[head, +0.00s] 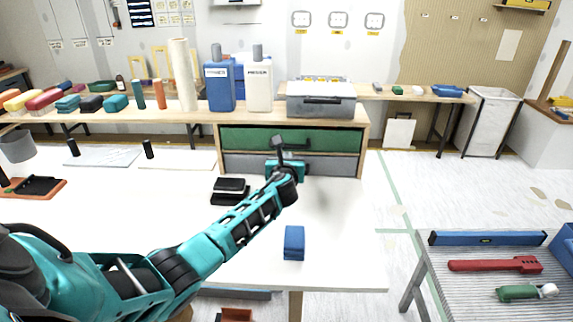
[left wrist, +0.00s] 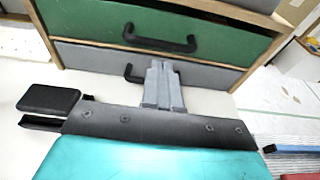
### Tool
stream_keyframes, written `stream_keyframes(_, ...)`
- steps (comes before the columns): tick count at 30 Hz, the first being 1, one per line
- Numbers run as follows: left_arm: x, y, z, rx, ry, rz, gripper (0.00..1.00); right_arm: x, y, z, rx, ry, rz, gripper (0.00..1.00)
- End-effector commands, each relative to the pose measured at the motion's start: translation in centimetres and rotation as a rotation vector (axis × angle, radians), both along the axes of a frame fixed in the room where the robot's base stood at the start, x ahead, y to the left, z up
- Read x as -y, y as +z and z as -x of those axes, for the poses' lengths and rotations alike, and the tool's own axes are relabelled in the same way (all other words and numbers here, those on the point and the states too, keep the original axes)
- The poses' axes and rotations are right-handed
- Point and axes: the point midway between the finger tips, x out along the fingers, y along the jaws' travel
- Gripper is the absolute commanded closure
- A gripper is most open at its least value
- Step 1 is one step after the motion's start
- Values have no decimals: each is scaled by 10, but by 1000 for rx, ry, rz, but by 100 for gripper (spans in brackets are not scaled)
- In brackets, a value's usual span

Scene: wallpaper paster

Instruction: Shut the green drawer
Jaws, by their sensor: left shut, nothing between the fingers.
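The green drawer (head: 330,141) is the upper drawer of a wooden cabinet under the back worktop. Its front and dark handle (left wrist: 160,40) show at the top of the left wrist view; I cannot tell how far it stands out. My left gripper (head: 285,165) is in front of the cabinet, over the white table, and hides part of the drawer fronts in the head view. In the left wrist view its grey fingers (left wrist: 161,68) are together and empty. They point at the lower grey drawer (left wrist: 85,60), below the green drawer's handle, and partly cover the grey drawer's handle. My right gripper is not in view.
A grey toolbox (head: 320,105) and two bottles, one blue (head: 219,85), stand on the worktop above the drawers. On the white table are a black stapler-like object (head: 230,190) and a blue block (head: 294,242). A side bench at right holds a red tool (head: 490,265).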

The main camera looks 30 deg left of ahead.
Motion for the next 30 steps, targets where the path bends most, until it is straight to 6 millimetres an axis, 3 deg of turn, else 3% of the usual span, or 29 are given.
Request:
stream_keyframes(12,26,9,43,-2,-2,1,100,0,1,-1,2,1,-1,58)
stream_keyframes(24,32,10,52,-2,-1,8,100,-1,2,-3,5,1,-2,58)
stream_keyframes(28,43,-3,67,20,29,136,100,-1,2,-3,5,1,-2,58)
stream_keyframes(30,55,-18,85,47,73,291,100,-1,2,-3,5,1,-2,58)
